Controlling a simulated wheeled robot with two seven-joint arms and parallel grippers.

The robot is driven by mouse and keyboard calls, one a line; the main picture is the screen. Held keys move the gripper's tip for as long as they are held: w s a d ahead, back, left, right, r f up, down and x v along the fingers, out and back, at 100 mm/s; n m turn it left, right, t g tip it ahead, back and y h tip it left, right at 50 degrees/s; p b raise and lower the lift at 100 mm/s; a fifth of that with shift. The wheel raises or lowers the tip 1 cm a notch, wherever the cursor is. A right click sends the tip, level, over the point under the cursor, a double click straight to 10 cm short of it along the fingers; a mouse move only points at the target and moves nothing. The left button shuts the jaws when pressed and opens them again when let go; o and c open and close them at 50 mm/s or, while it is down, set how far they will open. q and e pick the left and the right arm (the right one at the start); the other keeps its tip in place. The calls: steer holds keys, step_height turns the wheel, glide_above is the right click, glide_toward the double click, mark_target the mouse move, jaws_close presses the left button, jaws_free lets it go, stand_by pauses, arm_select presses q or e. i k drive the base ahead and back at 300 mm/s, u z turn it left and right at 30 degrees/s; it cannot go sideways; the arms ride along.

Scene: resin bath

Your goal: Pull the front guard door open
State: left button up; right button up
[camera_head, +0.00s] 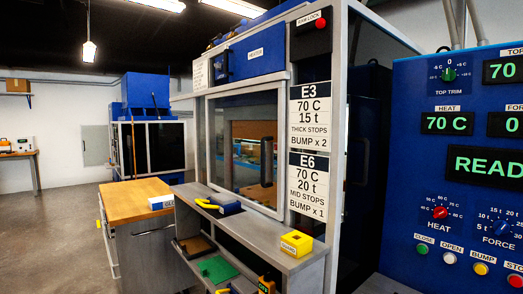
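A glazed door (229,120) in a grey metal frame stands in the middle of the view, under a blue header. It looks closed in its frame. A dark upright bar handle (267,162) sits near its right side. Another dark upright handle-like bar (365,160) shows in the dark gap left of the blue control panel; what it belongs to I cannot tell. No label in view names the front guard door. Neither of my grippers is in view.
A grey ledge (262,238) in front of the door carries a yellow block (296,243) and a blue-and-yellow tool (220,205). A wood-topped cabinet (135,198) stands left. The blue control panel (452,165) fills the right. Open floor (50,240) lies at far left.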

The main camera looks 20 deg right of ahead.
mark_target(281, 85)
steer(key=z, duration=0.5)
steer(key=i, duration=0.75)
steer(key=z, duration=0.6)
